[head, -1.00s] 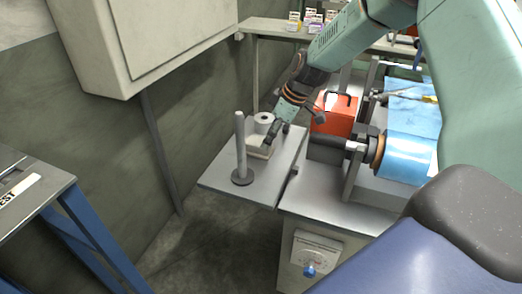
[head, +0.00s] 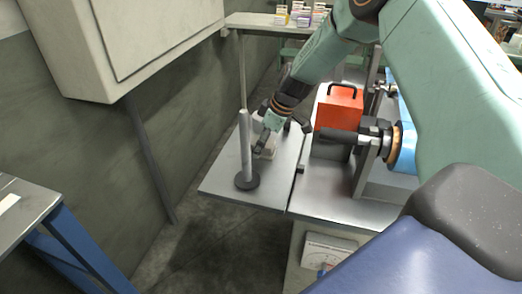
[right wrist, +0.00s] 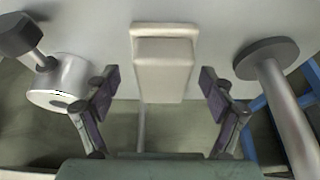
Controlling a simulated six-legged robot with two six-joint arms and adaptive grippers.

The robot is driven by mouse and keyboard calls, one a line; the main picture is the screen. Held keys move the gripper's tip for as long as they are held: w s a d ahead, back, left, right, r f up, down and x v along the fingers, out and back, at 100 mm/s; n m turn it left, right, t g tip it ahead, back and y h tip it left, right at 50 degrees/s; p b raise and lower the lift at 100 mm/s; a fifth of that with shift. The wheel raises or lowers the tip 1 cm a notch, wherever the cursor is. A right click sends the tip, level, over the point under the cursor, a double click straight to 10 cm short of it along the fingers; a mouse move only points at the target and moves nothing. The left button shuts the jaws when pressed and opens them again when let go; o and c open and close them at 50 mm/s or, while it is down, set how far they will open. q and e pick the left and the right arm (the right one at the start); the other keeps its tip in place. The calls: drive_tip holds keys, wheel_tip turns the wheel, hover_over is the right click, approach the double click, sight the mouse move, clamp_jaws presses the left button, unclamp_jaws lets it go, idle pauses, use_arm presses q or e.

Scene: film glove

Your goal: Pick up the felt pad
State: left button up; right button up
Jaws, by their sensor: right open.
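The felt pad (right wrist: 162,68) is a pale, off-white block with a wider strip along its far edge. It sits on the grey metal plate (head: 222,191), and in the head view it is mostly hidden behind my right gripper (head: 264,140). In the right wrist view, my right gripper (right wrist: 158,112) is open, with one dark finger to each side of the pad's near end. Nothing is held between the fingers. How far the fingertips are above the plate I cannot tell. My left gripper is not in view.
An upright grey post on a dark round base (head: 247,181) stands close to the pad; it also shows in the right wrist view (right wrist: 268,58). A silver cylinder (right wrist: 60,82) stands on the pad's other side. An orange box (head: 339,108) and roller machine are to the right.

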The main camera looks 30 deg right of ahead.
drive_tip(key=shift+w+a+f, duration=0.1)
drive_tip(key=shift+a, duration=0.25)
drive_tip(key=shift+s+d, duration=0.2)
drive_tip(key=shift+d, duration=0.05)
drive_tip(key=shift+c, duration=1.3)
drive_tip(key=shift+w+a, duration=0.15)
drive_tip(key=c, duration=0.9)
drive_tip(key=shift+c, duration=0.5)
wheel_tip(320, 180, up, 10)
drive_tip(key=p, duration=0.3)
